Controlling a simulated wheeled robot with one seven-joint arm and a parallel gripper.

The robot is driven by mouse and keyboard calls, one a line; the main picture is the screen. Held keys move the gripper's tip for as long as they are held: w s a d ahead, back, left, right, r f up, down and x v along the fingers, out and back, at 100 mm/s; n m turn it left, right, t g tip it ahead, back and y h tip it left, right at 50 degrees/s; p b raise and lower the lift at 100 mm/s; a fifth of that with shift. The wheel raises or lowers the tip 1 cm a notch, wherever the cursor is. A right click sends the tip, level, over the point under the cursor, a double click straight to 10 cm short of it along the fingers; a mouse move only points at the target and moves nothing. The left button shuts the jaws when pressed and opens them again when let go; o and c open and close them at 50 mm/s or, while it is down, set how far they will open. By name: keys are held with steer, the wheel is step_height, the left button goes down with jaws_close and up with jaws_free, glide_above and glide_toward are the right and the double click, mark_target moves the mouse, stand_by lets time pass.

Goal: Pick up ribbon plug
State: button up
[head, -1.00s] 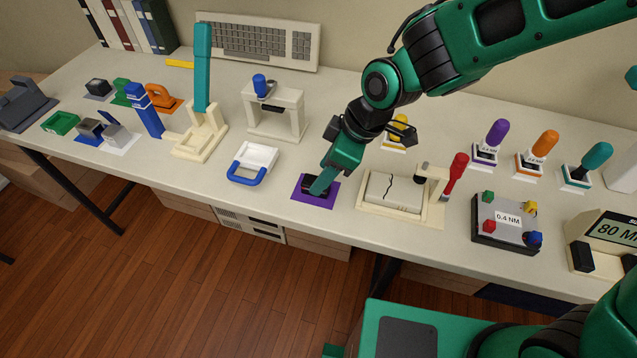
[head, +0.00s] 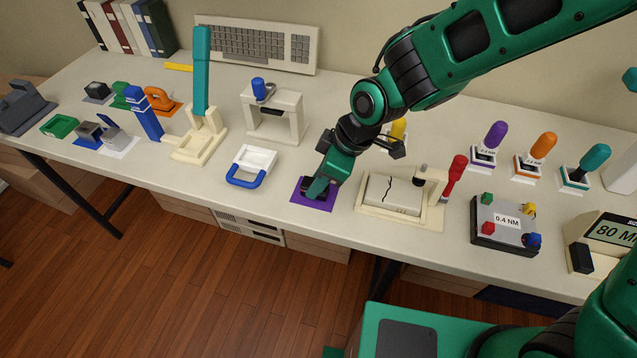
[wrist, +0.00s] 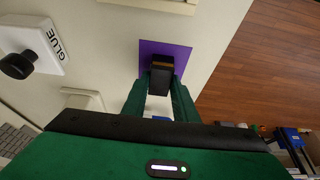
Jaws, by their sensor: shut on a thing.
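The ribbon plug appears to be the small black block (wrist: 161,77) with a tan band, seen over a purple mat (wrist: 180,57) in the wrist view. My gripper (wrist: 160,88) is shut on this black block, with one green finger on each side. In the head view my gripper (head: 318,187) points down over the purple mat (head: 301,198) near the front edge of the table. There the fingers hide most of the block. I cannot tell whether the block touches the mat.
A white tray with a blue handle (head: 248,167) lies left of the mat. A cream fixture with a cracked panel (head: 393,194) stands close on the right. A white GLUE block (wrist: 40,48) shows in the wrist view. The table's front edge is near.

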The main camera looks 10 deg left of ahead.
mark_target(309, 182)
steer(key=shift+r, duration=0.65)
step_height(309, 182, up, 3)
steer(key=shift+w+f, duration=0.1)
steer(key=shift+f, duration=0.05)
steer(key=s+a+r, duration=0.7)
steer(key=a, duration=0.2)
steer(key=shift+s, duration=0.4)
